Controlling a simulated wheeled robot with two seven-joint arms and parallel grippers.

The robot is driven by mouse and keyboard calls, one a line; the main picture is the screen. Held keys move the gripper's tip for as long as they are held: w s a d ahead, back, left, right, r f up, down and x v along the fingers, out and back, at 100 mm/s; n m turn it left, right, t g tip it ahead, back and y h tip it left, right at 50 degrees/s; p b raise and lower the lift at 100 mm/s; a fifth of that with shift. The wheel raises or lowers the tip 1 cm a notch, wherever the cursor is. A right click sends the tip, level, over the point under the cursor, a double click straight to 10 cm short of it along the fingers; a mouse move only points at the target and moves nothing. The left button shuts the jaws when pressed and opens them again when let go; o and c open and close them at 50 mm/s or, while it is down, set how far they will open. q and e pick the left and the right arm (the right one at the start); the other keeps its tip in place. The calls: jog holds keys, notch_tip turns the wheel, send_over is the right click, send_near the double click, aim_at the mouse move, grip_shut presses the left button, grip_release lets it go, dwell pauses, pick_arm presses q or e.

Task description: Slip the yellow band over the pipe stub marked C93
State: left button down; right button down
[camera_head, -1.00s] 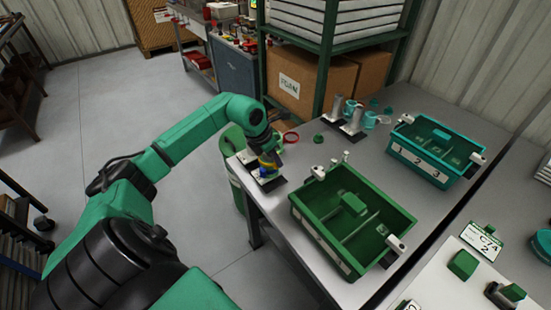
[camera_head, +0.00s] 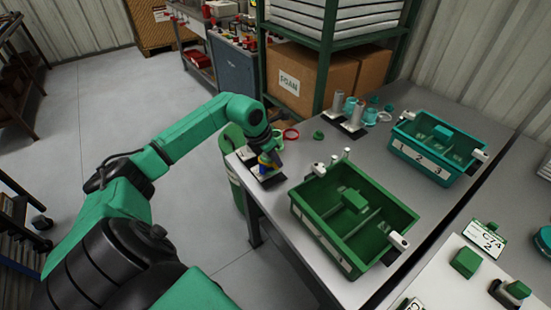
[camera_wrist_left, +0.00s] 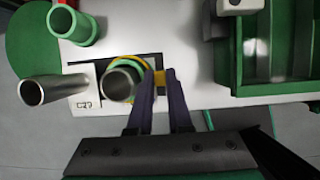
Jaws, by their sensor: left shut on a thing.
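The yellow band (camera_wrist_left: 159,78) is in my left gripper (camera_wrist_left: 160,90), whose two dark fingers are shut on its right side. In the left wrist view the band curves around a grey pipe stub (camera_wrist_left: 120,84), below its open rim. A green-teal ring shows inside the yellow curve. A partly legible label (camera_wrist_left: 84,105), seemingly ending in 3, lies just left of this stub. In the head view my left gripper (camera_head: 268,157) is low over the table's left corner; the yellow there is small and partly hidden. My right gripper is not seen.
Another grey stub (camera_wrist_left: 45,90) stands close left of the banded one, with a green hollow piece (camera_wrist_left: 73,26) behind. A green divided bin (camera_head: 346,266) is close right.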

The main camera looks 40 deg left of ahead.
pick_arm(q)
jog(key=shift+f+b, duration=0.35)
jog(key=shift+f, duration=0.1)
dwell(0.4)
jog(key=c, duration=1)
grip_release()
jog(key=shift+o, duration=1.2)
jog(key=shift+o, duration=0.3)
jog(key=shift+o, duration=1.1)
jog(key=shift+s, duration=0.1)
